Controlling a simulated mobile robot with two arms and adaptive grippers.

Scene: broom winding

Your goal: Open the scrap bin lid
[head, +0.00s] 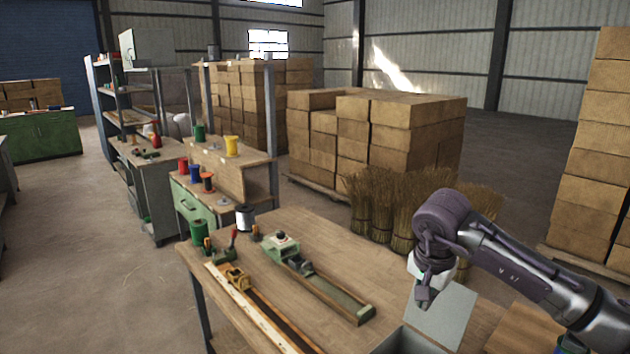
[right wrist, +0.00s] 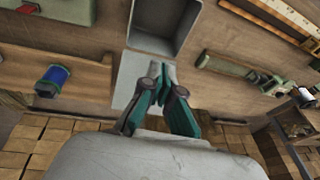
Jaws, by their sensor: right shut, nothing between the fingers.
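The scrap bin is a grey open-topped box set at the bench; its hollow inside shows in the right wrist view (right wrist: 165,22). Its lid (head: 447,312) is a flat grey panel swung away from the opening, so the bin stands open. In the right wrist view the lid (right wrist: 126,92) lies partly behind my fingers. My right gripper (head: 423,299) points down in front of the lid; its fingertips (right wrist: 161,72) are together and empty. I cannot tell whether they touch the lid. My left gripper is not in view.
The wooden bench (head: 275,225) holds a green clamp-like fixture (head: 315,275), a long rail (head: 255,305) and a white spool (head: 245,217). Broom straw bundles (head: 400,215) stand behind it. Stacked cartons (head: 390,125) fill the floor beyond. A blue spool (right wrist: 52,80) lies left in the right wrist view.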

